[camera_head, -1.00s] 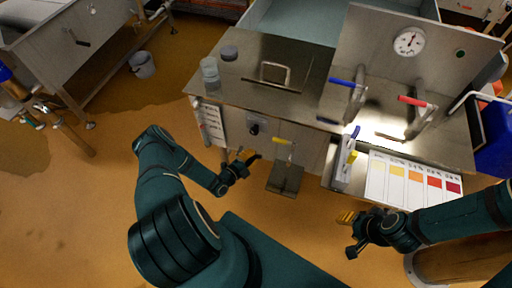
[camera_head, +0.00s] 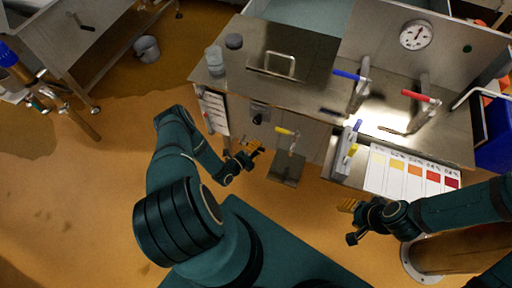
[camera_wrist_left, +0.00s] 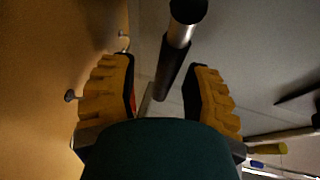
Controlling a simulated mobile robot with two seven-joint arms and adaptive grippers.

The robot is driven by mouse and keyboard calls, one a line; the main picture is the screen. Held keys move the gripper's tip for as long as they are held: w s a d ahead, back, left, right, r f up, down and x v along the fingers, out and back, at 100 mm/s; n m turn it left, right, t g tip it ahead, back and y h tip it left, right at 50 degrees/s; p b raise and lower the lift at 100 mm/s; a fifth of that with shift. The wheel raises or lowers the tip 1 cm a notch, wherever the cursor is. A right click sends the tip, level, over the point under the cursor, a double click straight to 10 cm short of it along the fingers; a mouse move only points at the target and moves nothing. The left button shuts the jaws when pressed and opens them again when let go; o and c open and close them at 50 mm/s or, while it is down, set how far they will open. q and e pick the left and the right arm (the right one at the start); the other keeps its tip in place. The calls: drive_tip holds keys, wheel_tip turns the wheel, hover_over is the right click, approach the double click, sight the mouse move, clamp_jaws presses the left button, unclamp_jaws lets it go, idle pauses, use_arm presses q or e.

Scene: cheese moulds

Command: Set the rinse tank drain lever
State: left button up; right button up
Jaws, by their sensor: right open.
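The rinse tank (camera_head: 290,65) is a steel unit with a lid and a dial gauge. A yellow-handled lever (camera_head: 286,131) is on its front, and a dark knob (camera_head: 257,118) is left of it. My left gripper (camera_head: 256,147) is in front of the tank, below the knob. In the left wrist view its yellow fingers (camera_wrist_left: 160,80) are apart. A dark rod with a metal collar (camera_wrist_left: 180,35) reaches down between them; I cannot tell whether they touch it or which part it is. A yellow handle end (camera_wrist_left: 268,149) shows at right. My right gripper (camera_head: 350,207) is open and empty, below the colour chart.
Blue (camera_head: 347,75) and red (camera_head: 418,96) handled levers stand on the top. A colour chart (camera_head: 413,173) lies at the front right. A small plate (camera_head: 286,169) juts out below the yellow lever. A bucket (camera_head: 146,48) stands on the floor at the left.

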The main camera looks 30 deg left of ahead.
use_arm(q)
drive_tip(key=shift+w, duration=0.15)
drive_tip(key=shift+a+r, duration=0.1)
drive_tip(key=v, duration=1.2)
